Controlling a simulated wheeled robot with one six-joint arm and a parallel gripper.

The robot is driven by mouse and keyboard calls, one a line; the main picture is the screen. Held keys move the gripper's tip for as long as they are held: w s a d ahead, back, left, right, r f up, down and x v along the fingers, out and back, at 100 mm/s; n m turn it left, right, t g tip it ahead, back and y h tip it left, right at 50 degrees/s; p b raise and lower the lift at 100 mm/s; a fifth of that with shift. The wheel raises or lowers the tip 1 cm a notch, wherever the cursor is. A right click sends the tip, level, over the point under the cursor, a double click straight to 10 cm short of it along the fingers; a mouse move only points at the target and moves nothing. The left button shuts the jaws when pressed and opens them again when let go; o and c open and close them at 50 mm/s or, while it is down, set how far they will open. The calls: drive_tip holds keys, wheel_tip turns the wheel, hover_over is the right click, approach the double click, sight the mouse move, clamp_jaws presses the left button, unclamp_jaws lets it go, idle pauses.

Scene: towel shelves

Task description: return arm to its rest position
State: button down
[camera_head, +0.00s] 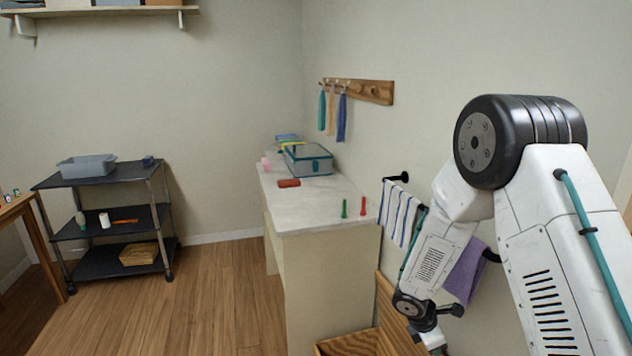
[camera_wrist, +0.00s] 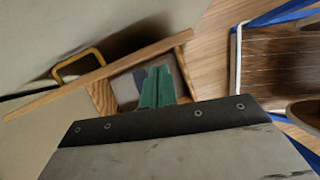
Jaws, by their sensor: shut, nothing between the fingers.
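My arm is folded at the right of the head view, with its forearm hanging down in front of the towel bar. In the wrist view my gripper (camera_wrist: 157,72) shows as two green fingers close together, shut with nothing between them. They point down over a wooden-sided box (camera_wrist: 103,98) with something grey inside. In the head view the wrist hangs near the bottom edge and the fingertips are not clearly shown. A striped towel (camera_head: 392,209) and a purple towel (camera_head: 463,272) hang on the bar, partly hidden by my arm.
A wooden crate (camera_head: 350,346) stands on the floor beside the white counter (camera_head: 325,208). A teal-edged box (camera_head: 308,161) is on the counter. Several towels hang from a hook rail (camera_head: 372,90). A black shelf cart (camera_head: 98,176) stands left. The wood floor (camera_head: 200,300) between is clear.

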drive_tip(key=s+a+r+m+y, duration=0.2)
drive_tip(key=s+r+m, duration=0.7)
drive_tip(key=s+r, duration=0.7)
drive_tip(key=s+a+r+m+y, duration=0.2)
drive_tip(key=s+r+m, duration=0.8)
drive_tip(key=s+r, duration=0.6)
wheel_tip(320, 180, up, 3)
drive_tip(key=shift+r+t+y, duration=0.15)
drive_tip(key=shift+t+y, duration=0.25)
drive_tip(key=shift+y, duration=0.2)
